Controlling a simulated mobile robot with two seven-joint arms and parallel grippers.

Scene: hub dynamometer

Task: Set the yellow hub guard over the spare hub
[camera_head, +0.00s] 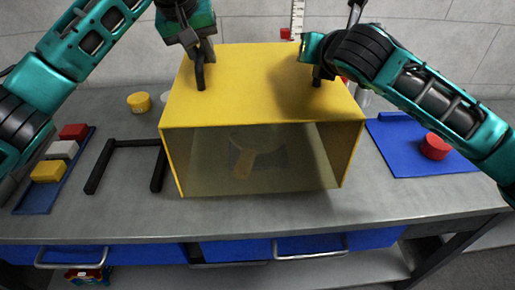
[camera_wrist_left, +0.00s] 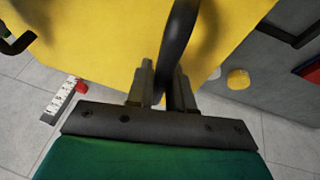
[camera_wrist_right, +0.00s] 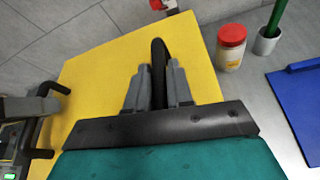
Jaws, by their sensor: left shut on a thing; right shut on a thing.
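The yellow hub guard (camera_head: 240,85) is a large box with a see-through front, at the middle of the bench in the head view. It has two black handles on top. My left gripper (camera_head: 199,58) is shut on the left handle, which also shows in the left wrist view (camera_wrist_left: 178,45). My right gripper (camera_head: 318,72) is shut on the right handle, seen too in the right wrist view (camera_wrist_right: 158,70). Through the front pane I see a dim round shape with a yellowish part, perhaps the spare hub (camera_head: 258,140). I cannot tell whether the guard's lower edge touches the bench.
A black U-shaped frame (camera_head: 134,143) lies left of the guard. A blue tray (camera_head: 38,200) with red, grey and yellow blocks is farther left. A yellow round piece (camera_head: 139,102) stands behind. A blue mat (camera_head: 405,155) with a red cylinder (camera_head: 434,146) lies right. The front bench strip is clear.

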